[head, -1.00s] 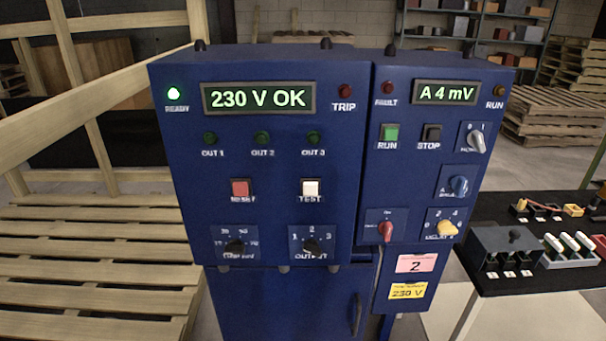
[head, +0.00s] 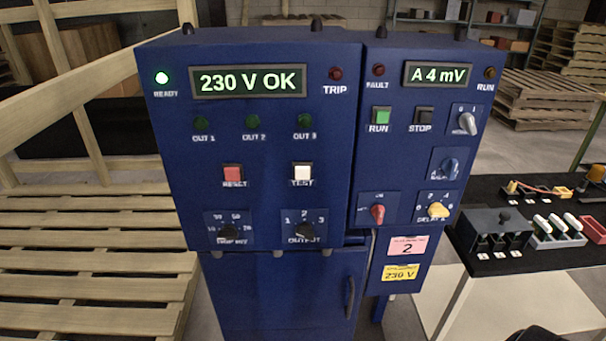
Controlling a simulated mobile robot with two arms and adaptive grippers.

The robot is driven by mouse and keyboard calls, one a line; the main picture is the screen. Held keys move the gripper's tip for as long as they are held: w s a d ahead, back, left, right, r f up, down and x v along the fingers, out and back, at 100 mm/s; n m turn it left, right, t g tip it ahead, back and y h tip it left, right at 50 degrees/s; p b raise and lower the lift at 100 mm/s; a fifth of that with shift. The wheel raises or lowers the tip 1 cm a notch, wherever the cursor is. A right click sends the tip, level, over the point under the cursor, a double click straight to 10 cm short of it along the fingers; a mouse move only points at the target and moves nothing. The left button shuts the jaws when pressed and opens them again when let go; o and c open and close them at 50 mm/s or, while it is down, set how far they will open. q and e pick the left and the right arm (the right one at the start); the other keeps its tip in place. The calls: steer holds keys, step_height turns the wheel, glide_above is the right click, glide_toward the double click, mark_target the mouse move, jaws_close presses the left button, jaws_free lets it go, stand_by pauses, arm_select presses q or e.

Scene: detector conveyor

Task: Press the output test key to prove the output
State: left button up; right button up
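The blue control cabinet (head: 330,150) fills the middle of the head view. The white TEST key (head: 302,171) is on its left panel, beside the red RESET key (head: 233,174). The black OUTPUT selector (head: 305,231), marked 1 to 3, is below TEST; its setting is hard to read. The OUT 1 (head: 200,123), OUT 2 (head: 252,121) and OUT 3 (head: 304,120) lamps look dark green and unlit. The display (head: 247,82) reads "230 V OK", and the READY lamp (head: 161,78) glows. TRIP (head: 336,73) is dark red. Neither gripper can be made out in view.
The right panel has a display (head: 437,74) reading "A 4 mV", RUN (head: 381,116) and STOP (head: 423,116) keys and several knobs. A black-topped table (head: 480,262) with parts stands at right. Wooden slats (head: 90,270) are at left. A dark shape edges in at bottom right.

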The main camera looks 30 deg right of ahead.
steer(key=shift+c, duration=0.5)
jaws_close()
stand_by(1.0)
